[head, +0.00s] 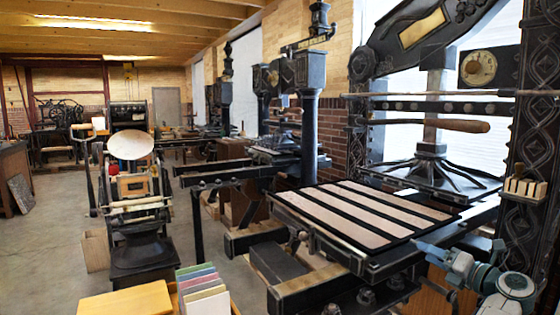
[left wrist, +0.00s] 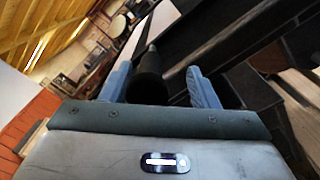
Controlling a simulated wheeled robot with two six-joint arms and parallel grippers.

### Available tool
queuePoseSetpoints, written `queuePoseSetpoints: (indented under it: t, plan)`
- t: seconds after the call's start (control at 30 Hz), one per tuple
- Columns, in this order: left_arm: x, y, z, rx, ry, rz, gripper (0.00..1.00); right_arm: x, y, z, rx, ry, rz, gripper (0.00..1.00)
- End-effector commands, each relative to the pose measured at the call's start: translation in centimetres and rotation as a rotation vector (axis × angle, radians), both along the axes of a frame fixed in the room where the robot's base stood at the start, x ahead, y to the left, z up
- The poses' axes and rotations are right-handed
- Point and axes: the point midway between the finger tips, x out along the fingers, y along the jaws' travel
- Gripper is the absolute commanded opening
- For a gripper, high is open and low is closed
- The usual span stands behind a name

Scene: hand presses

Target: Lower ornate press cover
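The ornate press (head: 528,150) stands at the right, with a patterned dark frame and a big arched top. A flat panel of dark bars and pale strips (head: 360,212) lies on its bed; I cannot tell if this is the cover.
A wooden handle (head: 457,126) and a spidery plate (head: 432,172) are above the bed's far end. Another press (head: 310,120) stands behind. A small press with a pale disc (head: 130,145) is at left. Coloured books (head: 200,285) stand in front. Clear floor (head: 50,240) lies left.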

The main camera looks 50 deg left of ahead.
Motion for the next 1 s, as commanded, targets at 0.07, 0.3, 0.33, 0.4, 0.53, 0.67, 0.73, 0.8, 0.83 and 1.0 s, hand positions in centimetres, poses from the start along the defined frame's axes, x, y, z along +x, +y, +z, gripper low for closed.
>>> queuePoseSetpoints:
  t: [0.07, 0.3, 0.33, 0.4, 0.53, 0.67, 0.73, 0.8, 0.83, 1.0]
  plan:
    - [0.0, 0.0, 0.1, 0.001, -0.002, 0.000, 0.71, 0.0, 0.0, 0.0, 0.000, -0.001, 0.000, 0.76]
    - [0.0, 0.0, 0.3, 0.002, -0.004, -0.001, 0.91, 0.1, 0.0, 0.0, 0.000, -0.001, 0.000, 0.76]
    - [0.0, 0.0, 0.3, 0.002, -0.004, -0.001, 0.91, 0.1, 0.0, 0.0, 0.000, -0.001, 0.000, 0.76]
    - [0.0, 0.0, 0.3, 0.002, -0.004, -0.001, 0.91, 0.0, 0.0, 0.1, 0.000, 0.000, 0.000, 0.76]
    - [0.0, -0.4, 0.3, 0.002, -0.005, -0.001, 0.91, -0.1, 0.0, -0.1, 0.001, 0.001, 0.000, 0.76]
    - [-0.1, -1.4, 0.3, 0.002, -0.005, -0.002, 0.91, 0.0, 0.0, -0.4, 0.001, 0.001, 0.000, 0.76]
    - [-0.2, -2.0, 0.3, 0.001, -0.005, -0.003, 0.91, 0.0, 0.0, -0.5, 0.001, 0.000, 0.000, 0.76]
    - [-0.2, -2.5, 0.3, 0.002, -0.005, -0.002, 0.91, 0.0, 0.0, -0.6, 0.001, 0.000, 0.000, 0.76]
    - [-0.3, -2.8, 0.3, 0.002, -0.005, -0.002, 0.91, 0.0, 0.0, -0.7, 0.001, 0.000, 0.000, 0.76]
    - [-0.4, -4.2, 0.3, 0.002, -0.005, -0.002, 0.91, 0.0, 0.0, -1.1, 0.001, 0.000, 0.000, 0.76]
